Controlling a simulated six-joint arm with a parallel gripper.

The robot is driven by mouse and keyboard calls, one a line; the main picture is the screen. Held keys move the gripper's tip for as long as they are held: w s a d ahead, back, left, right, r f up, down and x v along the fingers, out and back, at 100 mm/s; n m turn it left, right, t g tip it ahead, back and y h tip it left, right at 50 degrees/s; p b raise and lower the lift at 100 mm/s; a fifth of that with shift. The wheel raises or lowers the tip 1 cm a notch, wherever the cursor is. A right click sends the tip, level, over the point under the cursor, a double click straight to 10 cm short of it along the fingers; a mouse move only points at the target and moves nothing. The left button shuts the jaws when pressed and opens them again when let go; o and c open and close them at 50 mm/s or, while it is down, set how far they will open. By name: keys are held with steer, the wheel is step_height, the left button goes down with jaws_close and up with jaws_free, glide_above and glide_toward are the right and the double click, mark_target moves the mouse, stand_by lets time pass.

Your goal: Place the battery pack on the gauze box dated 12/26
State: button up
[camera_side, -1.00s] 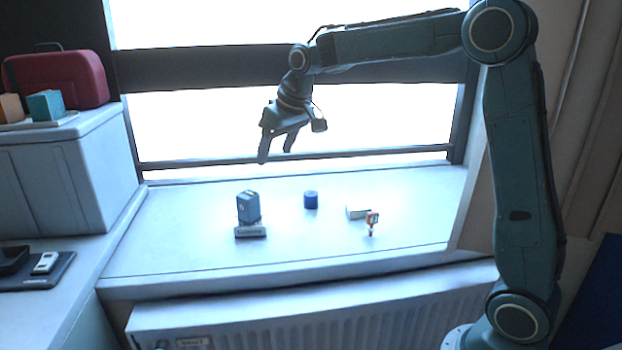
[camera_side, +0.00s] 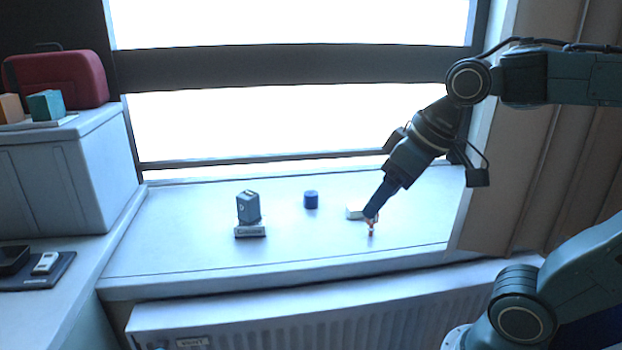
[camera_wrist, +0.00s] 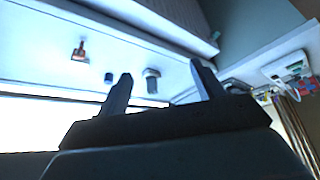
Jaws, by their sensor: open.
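A grey-blue block (camera_side: 248,206), which may be the battery pack, stands upright on the sill by a low labelled block (camera_side: 250,231). It seems to show between my fingers, farther off, in the wrist view (camera_wrist: 151,80). An orange box (camera_side: 11,108) and a teal box (camera_side: 46,105) sit on a white tray at upper left. I cannot read a date on any box, so which is the gauze box dated 12/26 is unclear. My gripper (camera_side: 371,214) is open and empty, overlapping the small orange item in the side view; its fingers spread in the wrist view (camera_wrist: 162,80).
On the sill are a blue cylinder (camera_side: 311,200), a small white box (camera_side: 355,212), partly covered by my gripper, and a small orange item (camera_side: 371,229). A red case (camera_side: 60,79) stands behind the boxes. A black tray (camera_side: 62,268) is at lower left. The sill's middle front is clear.

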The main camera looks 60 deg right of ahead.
steer(key=s+f, duration=0.2)
steer(key=s, duration=0.2)
steer(key=shift+s+a+f, duration=0.15)
steer(key=shift+s+f, duration=0.25)
